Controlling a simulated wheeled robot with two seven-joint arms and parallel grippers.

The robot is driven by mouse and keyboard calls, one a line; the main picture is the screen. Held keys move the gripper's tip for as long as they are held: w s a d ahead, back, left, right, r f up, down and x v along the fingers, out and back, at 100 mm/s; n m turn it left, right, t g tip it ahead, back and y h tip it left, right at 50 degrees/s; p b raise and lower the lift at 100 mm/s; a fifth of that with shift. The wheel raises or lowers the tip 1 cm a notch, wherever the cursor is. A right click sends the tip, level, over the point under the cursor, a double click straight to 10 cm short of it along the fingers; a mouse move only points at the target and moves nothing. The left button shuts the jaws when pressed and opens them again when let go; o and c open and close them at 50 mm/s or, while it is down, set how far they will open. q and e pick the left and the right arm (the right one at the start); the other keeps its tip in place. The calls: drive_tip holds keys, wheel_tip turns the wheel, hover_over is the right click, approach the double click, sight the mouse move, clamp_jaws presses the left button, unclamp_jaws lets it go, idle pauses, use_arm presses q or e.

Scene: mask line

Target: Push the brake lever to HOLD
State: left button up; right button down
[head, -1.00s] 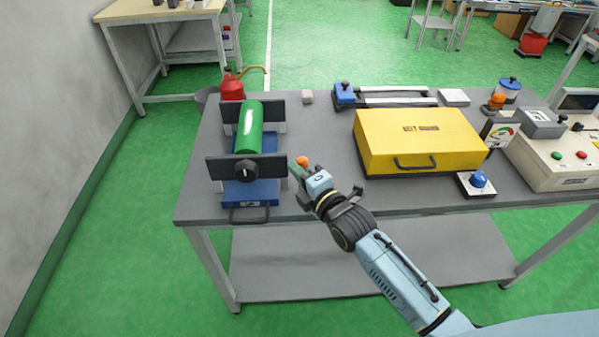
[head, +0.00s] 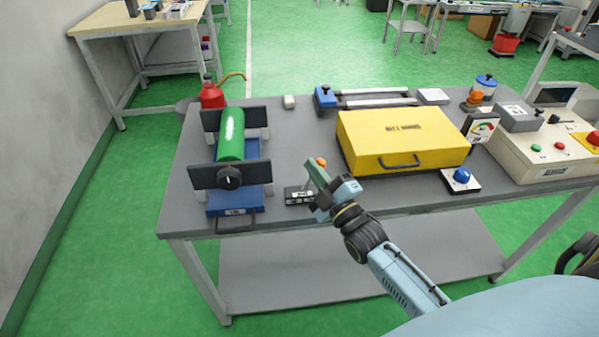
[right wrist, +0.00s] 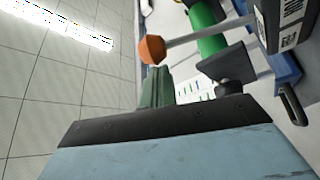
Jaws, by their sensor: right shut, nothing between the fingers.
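The brake lever has an orange knob (head: 321,162) and a small dark base (head: 298,196) with a white label, near the table's front edge. I cannot read the label. The lever leans right of its base. In the right wrist view the knob (right wrist: 152,50) sits on a thin metal rod running to the dark base (right wrist: 284,25). My left gripper is not in view.
Left of the lever stands a blue fixture (head: 232,200) with a green roller (head: 231,135) and dark plates. A yellow case (head: 400,140) lies to the right, then a blue button (head: 462,175) and a control box (head: 545,150). Bare grey table lies behind the lever.

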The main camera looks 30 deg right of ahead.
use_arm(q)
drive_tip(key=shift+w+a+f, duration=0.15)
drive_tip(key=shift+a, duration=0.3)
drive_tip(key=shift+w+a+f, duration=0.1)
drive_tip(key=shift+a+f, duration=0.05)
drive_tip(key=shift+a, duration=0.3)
use_arm(e)
drive_tip(key=shift+s+d+f+m+t, duration=0.15)
drive_tip(key=shift+d+m+t, duration=0.2)
drive_tip(key=shift+m, duration=0.35)
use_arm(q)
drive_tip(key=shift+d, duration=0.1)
